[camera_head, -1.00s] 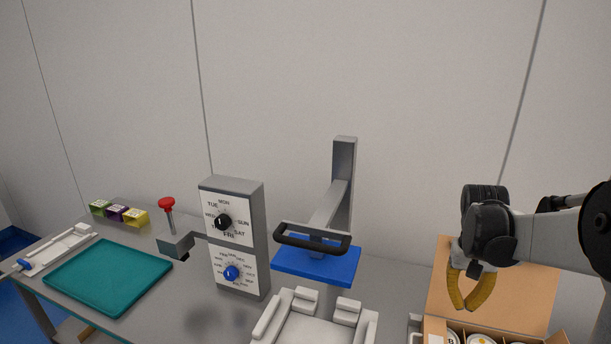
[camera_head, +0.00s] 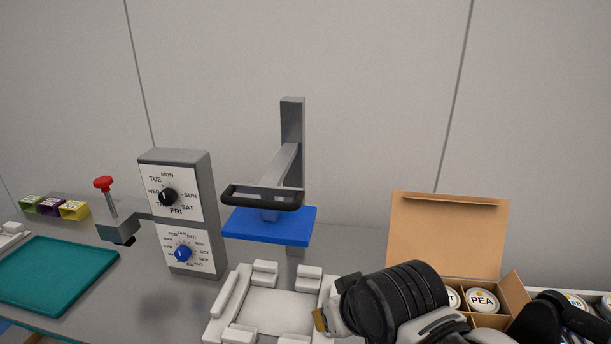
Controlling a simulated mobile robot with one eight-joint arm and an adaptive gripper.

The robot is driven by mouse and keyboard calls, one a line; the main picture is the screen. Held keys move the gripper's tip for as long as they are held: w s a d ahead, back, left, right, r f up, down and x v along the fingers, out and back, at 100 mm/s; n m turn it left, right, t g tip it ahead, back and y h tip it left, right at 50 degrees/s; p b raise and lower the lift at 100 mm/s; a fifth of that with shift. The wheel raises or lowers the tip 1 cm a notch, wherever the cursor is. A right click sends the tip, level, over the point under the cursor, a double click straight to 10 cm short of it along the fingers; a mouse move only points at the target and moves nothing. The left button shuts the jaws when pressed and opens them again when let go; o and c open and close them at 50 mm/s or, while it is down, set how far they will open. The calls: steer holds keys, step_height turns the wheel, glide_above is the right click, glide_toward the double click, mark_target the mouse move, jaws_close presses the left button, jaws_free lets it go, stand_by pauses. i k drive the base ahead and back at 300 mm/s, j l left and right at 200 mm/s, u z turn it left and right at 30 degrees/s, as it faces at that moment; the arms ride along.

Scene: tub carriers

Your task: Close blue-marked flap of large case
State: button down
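A brown cardboard case (camera_head: 490,318) stands at the right of the table, partly hidden behind my arm. Its tall back flap (camera_head: 446,238) stands up, leaning slightly back. A smaller side flap (camera_head: 516,297) stands at its right. White-lidded tubs, one marked PEA (camera_head: 483,299), sit inside. I see no blue mark on the flaps that show. My gripper (camera_head: 321,321) is low in the view, left of the case and over the right side of a white padded fixture. Only a bit of yellow finger shows, so its opening is hidden.
The white fixture (camera_head: 277,308) sits under a press with a blue plate (camera_head: 270,226) and black handle. A grey dial box (camera_head: 183,210) and red-knobbed lever (camera_head: 104,184) stand left. A teal tray (camera_head: 55,273) is far left. More tubs (camera_head: 575,300) are at right.

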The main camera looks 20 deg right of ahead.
mark_target(514, 293)
steer(key=z, duration=2.05)
steer(key=i+l, duration=0.1)
steer(key=l, duration=0.35)
steer(key=i+l, duration=0.1)
steer(key=l, duration=0.35)
steer(key=i+l, duration=0.15)
steer(key=l, duration=0.35)
